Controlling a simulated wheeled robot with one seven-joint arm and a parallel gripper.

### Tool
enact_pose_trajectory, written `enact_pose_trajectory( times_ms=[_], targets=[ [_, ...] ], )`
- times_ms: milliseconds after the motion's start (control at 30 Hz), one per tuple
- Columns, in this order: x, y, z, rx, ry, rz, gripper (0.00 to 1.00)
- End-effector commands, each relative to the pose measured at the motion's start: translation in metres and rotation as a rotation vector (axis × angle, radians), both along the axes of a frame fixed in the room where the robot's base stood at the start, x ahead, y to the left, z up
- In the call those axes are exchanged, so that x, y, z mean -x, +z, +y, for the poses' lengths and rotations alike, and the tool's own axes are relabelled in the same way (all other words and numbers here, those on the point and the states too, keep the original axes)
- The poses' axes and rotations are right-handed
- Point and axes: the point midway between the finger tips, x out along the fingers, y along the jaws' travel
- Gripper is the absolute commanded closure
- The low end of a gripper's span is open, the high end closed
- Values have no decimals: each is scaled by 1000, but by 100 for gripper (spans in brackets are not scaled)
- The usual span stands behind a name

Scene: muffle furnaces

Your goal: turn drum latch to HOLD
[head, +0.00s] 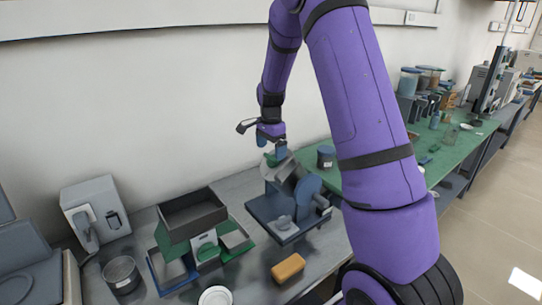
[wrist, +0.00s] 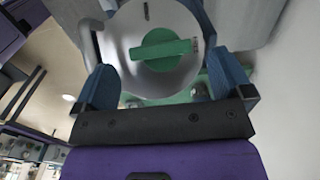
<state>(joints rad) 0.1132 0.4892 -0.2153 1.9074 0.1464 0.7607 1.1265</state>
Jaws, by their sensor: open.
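The drum latch (wrist: 160,49) is a green bar across a pale round disc (wrist: 135,22) in the wrist view. The bar lies nearly level in that picture. A short dark mark sits near the disc's top; no lettering is readable. In the head view a green part (head: 271,160) shows on the blue-grey drum device (head: 308,190), just below my gripper (head: 271,144). In the wrist view my gripper (wrist: 162,74) is open, its blue fingers apart on either side of the disc's lower part. Nothing is between them in a grip; whether they touch the disc I cannot tell.
A dark canister (head: 326,157) stands behind the device. The wall is close behind my gripper.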

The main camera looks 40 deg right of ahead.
Motion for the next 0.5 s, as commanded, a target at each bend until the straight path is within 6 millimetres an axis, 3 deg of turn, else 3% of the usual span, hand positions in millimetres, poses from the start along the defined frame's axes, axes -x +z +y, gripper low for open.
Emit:
enact_pose_trajectory(
  times_ms=[200,500],
  targets=[
    [0,-24,0,0,0,0,2],
    [0,-31,0,0,1,-1,2]
  ],
)
